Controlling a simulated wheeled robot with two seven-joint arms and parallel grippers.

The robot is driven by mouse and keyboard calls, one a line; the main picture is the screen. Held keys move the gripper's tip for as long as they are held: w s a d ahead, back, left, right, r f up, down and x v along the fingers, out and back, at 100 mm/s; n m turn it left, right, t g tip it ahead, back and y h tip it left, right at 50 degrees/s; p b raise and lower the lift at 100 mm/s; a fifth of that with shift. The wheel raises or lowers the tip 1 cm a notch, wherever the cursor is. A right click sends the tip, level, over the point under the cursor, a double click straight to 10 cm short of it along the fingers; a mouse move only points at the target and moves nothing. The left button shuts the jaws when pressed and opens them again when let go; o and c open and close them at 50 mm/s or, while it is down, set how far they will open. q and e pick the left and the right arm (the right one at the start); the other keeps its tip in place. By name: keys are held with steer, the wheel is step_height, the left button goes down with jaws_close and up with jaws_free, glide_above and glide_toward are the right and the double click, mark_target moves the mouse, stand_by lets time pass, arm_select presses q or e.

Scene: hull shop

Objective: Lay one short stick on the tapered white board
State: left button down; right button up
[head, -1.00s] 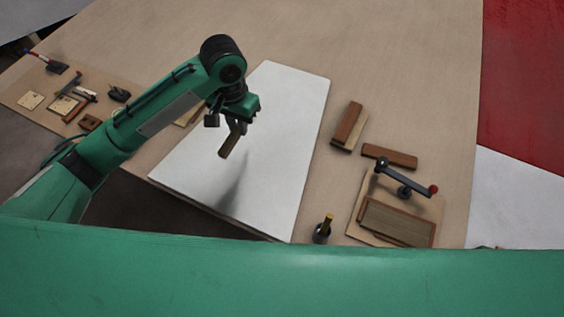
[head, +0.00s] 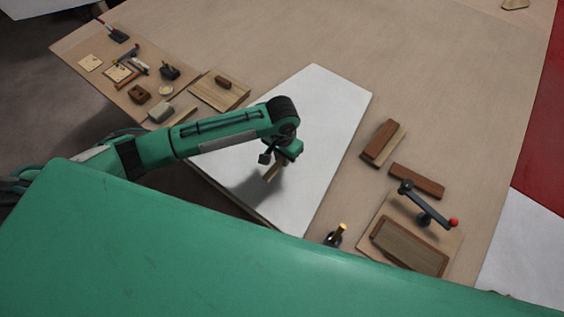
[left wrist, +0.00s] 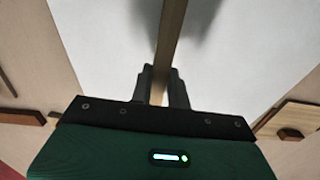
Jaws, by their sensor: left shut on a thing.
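The tapered white board (head: 325,110) lies on the wooden table, narrow toward the far end. My left gripper (head: 279,158) is over the board's near left part. It is shut on a short wooden stick (head: 273,171), which points down and tilts in the head view. The stick's shadow falls on the board close below it; I cannot tell whether its tip touches. In the left wrist view the stick (left wrist: 171,38) runs up from between the jaws (left wrist: 160,82), with the white board (left wrist: 108,35) behind it. My right gripper is not in view.
Brown and pale blocks (head: 378,142) and a brown block (head: 417,180) lie right of the board. A dark bottle-like thing (head: 334,237) stands near its near edge. A black bar with a red knob (head: 428,204) is at the right. Small tools (head: 130,68) crowd the left.

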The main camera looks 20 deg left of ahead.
mark_target(282, 170)
arm_select(q)
steer(key=shift+f, duration=2.2)
steer(key=c, duration=1.3)
jaws_free()
steer(key=shift+f, duration=0.15)
steer(key=shift+c, duration=0.2)
step_height(282, 170, up, 12)
steer(key=shift+r+b, duration=0.2)
steer(key=shift+b, duration=0.2)
